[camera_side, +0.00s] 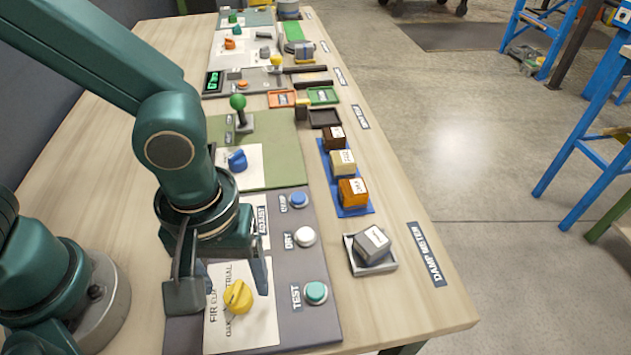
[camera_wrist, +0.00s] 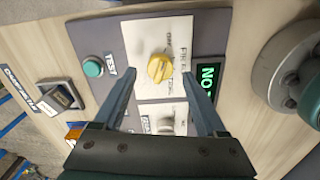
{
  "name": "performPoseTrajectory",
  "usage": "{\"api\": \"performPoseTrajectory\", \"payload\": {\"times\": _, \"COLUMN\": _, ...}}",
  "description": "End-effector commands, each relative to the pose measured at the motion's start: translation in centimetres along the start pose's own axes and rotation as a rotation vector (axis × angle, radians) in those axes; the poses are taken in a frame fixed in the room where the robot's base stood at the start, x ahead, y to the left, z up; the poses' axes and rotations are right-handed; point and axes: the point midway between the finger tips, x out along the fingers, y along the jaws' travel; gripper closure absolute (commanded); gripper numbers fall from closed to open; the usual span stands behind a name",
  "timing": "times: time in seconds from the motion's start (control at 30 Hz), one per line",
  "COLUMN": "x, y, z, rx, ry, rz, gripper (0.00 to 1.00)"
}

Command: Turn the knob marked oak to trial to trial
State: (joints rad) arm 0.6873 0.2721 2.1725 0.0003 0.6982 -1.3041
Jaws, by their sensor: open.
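The yellow knob (camera_side: 238,297) stands on a pale plate (camera_side: 262,325) near the front of the dark grey panel. The plate's print reads in part "FIR", "OAK" and "TRIAL". In the wrist view the knob (camera_wrist: 160,68) shows near the top middle, its ridge running roughly up and down the picture. Which mark it points at is too small to tell. My gripper (camera_side: 226,287) is open above the plate, pointing down, with a finger on each side of the knob in the side view. In the wrist view my gripper's fingertips (camera_wrist: 160,78) frame the knob, apart from it.
Teal (camera_side: 316,292), white (camera_side: 305,236) and blue (camera_side: 298,200) buttons line the panel's right side. A grey block (camera_side: 372,240) sits in a tray beside it. A green-lit display (camera_wrist: 208,76) is close by one finger. A blue knob (camera_side: 237,160) stands farther back.

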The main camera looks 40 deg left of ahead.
Motion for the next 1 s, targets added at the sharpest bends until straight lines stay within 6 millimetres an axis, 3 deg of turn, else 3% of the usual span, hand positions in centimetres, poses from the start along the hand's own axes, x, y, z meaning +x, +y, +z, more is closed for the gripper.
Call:
{"api": "performPoseTrajectory", "payload": {"times": 0.2, "x": 2.0, "y": 0.0, "z": 0.0, "rx": -0.001, "ry": 0.0, "rz": -0.002, "gripper": 0.26}}
{"api": "performPoseTrajectory", "payload": {"times": 0.5, "x": 2.2, "y": 0.0, "z": -0.1, "rx": -0.001, "ry": 0.001, "rz": 0.001, "gripper": 0.26}}
{"api": "performPoseTrajectory", "payload": {"times": 0.57, "x": 2.2, "y": 0.0, "z": -0.1, "rx": -0.001, "ry": 0.001, "rz": 0.001, "gripper": 0.45}}
{"api": "performPoseTrajectory", "payload": {"times": 0.7, "x": 2.2, "y": 0.0, "z": -0.1, "rx": -0.001, "ry": 0.001, "rz": 0.001, "gripper": 0.99}}
{"api": "performPoseTrajectory", "payload": {"times": 1.0, "x": 2.2, "y": 0.0, "z": -0.1, "rx": 0.024, "ry": 0.001, "rz": 0.001, "gripper": 1.0}}
